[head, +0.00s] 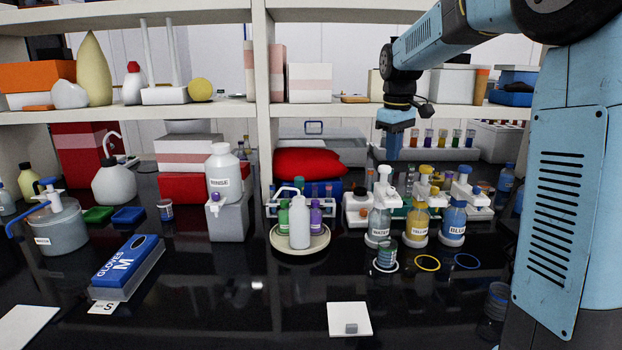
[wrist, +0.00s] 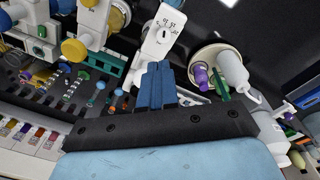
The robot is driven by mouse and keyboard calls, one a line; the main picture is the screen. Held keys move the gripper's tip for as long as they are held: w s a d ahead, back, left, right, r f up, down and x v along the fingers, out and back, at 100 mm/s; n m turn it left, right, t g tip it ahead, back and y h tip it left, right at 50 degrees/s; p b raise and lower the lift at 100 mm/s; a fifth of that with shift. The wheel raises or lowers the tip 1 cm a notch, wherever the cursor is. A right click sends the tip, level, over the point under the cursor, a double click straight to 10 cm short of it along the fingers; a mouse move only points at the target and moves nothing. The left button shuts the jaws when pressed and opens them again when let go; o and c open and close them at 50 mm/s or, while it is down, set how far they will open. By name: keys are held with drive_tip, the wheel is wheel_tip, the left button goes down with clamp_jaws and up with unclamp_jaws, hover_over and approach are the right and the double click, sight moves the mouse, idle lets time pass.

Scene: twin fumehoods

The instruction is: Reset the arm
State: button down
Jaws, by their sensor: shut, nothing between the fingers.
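My arm enters the head view from the right, and my gripper (head: 390,150) hangs from it pointing down, above the rack area behind the dispenser bottles. In the wrist view the blue fingers of my gripper (wrist: 157,85) are together with nothing between them. A white dispenser head (wrist: 160,38) lies just beyond the fingertips in the wrist view. The fingers look apart from it, but I cannot tell the exact gap.
Bottles labelled water (head: 380,222), yellow (head: 415,220) and blue (head: 453,220) stand below my gripper. A round tray (head: 315,246) with several bottles is left of them. A shelf (head: 335,110) runs behind. The front bench is mostly clear around a white square plate (head: 349,313).

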drive_tip(key=s+r+m+t, duration=0.2)
drive_tip(key=s+m, duration=0.2)
drive_tip(key=s, duration=1.3)
drive_tip(key=s+d+f+m+t, duration=0.1)
drive_tip(key=s+f, duration=0.2)
drive_tip(key=s, duration=0.4)
drive_tip(key=s+f+m+t, duration=0.1)
drive_tip(key=s+f+m, duration=0.1)
drive_tip(key=s, duration=0.6)
drive_tip(key=shift+d+f+t, duration=0.3)
drive_tip(key=shift+d+f, duration=0.05)
drive_tip(key=shift+f, duration=0.45)
